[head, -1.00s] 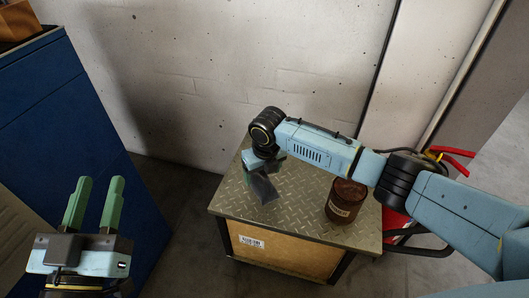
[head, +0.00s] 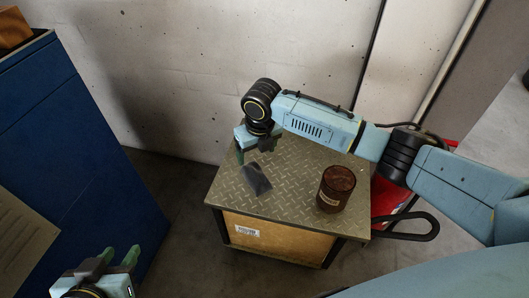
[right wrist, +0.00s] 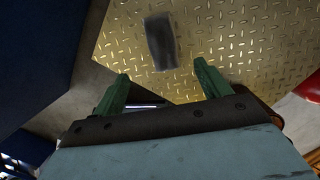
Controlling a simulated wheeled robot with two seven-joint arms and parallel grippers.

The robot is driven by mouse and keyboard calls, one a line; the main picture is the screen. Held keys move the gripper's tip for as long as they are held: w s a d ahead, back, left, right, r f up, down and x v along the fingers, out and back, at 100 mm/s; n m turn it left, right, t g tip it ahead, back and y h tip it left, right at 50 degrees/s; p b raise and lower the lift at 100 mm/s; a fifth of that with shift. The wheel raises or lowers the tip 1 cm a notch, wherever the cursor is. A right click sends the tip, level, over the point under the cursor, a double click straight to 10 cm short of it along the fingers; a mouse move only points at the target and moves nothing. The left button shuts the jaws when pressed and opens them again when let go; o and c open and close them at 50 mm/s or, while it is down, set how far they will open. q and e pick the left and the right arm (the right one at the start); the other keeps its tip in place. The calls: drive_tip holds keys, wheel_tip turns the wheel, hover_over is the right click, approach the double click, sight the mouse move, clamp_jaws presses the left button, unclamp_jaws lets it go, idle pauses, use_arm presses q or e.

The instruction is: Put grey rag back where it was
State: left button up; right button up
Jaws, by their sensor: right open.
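The grey rag (head: 257,179) lies on the metal tread-plate top of a small stand (head: 290,200), toward its left side. It also shows in the right wrist view (right wrist: 160,42), dark and folded, beyond the fingertips and apart from them. My right gripper (head: 241,158) is above the left back part of the stand. Its two green fingers (right wrist: 160,80) are spread with nothing between them. My left gripper (head: 115,255) is at the lower left, away from the stand, with its green fingers apart and nothing seen between them.
A brown labelled jar (head: 336,188) stands on the right of the stand's top. A blue cabinet (head: 75,130) fills the left side. A red object (head: 392,200) and a black hose are right of the stand. The wall is close behind.

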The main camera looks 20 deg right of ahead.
drive_tip(key=s+a+f+m+t+y, duration=0.25)
drive_tip(key=s+a+m+y, duration=0.25)
drive_tip(key=s+a+m, duration=0.75)
drive_tip(key=s+d+r+m+t+h, duration=0.1)
drive_tip(key=s+d+r+m+t, duration=0.2)
drive_tip(key=d+m, duration=0.4)
drive_tip(key=s+d+r+m+t+h, duration=0.2)
drive_tip(key=d+m, duration=0.6)
drive_tip(key=m, duration=0.8)
drive_tip(key=s+r+t, duration=0.1)
drive_tip(key=s+r, duration=0.1)
drive_tip(key=s, duration=0.1)
drive_tip(key=shift+r, duration=0.35)
drive_tip(key=shift+a, duration=0.1)
drive_tip(key=shift+c, duration=0.4)
